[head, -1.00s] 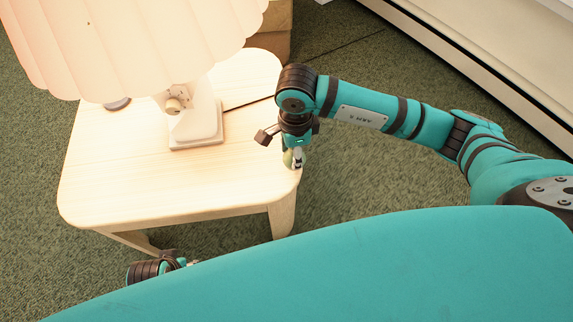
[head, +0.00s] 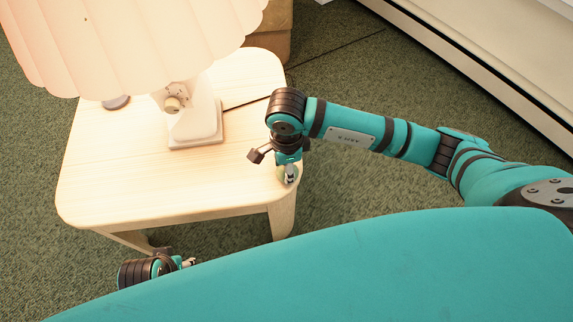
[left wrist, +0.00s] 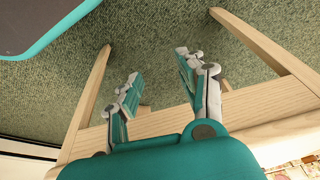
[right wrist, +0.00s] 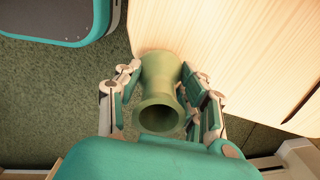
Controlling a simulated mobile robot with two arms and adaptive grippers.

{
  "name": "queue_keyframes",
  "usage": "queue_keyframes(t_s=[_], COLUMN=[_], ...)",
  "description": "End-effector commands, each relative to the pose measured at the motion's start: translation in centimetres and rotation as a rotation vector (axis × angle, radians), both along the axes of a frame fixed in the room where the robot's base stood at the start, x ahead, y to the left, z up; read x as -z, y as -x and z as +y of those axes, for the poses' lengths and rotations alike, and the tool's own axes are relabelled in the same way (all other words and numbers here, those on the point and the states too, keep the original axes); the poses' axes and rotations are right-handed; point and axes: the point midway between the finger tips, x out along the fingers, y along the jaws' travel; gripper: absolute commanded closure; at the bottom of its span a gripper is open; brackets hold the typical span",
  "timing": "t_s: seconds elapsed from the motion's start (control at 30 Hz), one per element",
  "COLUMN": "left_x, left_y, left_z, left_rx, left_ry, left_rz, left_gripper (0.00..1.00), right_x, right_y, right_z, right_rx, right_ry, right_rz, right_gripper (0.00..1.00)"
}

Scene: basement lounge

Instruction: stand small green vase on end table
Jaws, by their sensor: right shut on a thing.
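The small green vase (right wrist: 158,85) is between the fingers of my right gripper (right wrist: 168,98) in the right wrist view, its round mouth facing the camera. My right gripper is shut on it. In the head view the right gripper (head: 289,175) is at the near right corner of the pale wooden end table (head: 150,185), and the vase is mostly hidden behind the fingers. I cannot tell whether the vase's base touches the tabletop. My left gripper (left wrist: 160,90) is open and empty beside the table's legs, below the tabletop; it also shows at the bottom of the head view (head: 187,263).
A lamp with a pleated shade (head: 130,45) and white base (head: 195,125) stands on the back of the table. The front of the tabletop is clear. A cardboard-coloured box (head: 270,35) is behind the table.

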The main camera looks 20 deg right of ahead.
Motion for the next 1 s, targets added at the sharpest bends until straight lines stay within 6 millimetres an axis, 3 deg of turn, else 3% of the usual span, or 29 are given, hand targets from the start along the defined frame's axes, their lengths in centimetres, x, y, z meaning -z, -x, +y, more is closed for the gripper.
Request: queue_keyframes(t_s=[0.03,0.07,0.23,0.63,1.0], left_x=[-0.1,-0.2,-0.2,0.3,5.0], left_y=[0.0,0.0,0.0,0.1,0.7], left_z=[0.0,0.0,0.0,0.1,0.1], left_rx=[0.0,0.0,0.0,0.0,0.005], left_ry=[0.0,0.0,0.0,-0.001,-0.004], left_rz=[-0.001,-0.001,0.001,0.003,0.034], left_gripper=[0.6,0.6,0.6,0.6,0.6], right_x=[0.1,0.1,0.0,-0.3,-8.1], right_y=[0.0,0.0,0.0,0.0,-0.1], right_z=[0.0,0.0,0.0,0.0,-0.1], right_rx=[0.0,0.0,0.0,0.0,0.0], right_ry=[0.0,0.0,0.0,0.0,0.0], right_rz=[-0.001,0.0,0.0,0.001,-0.005], right_gripper=[0.97,0.6,0.38,0.37,0.37])
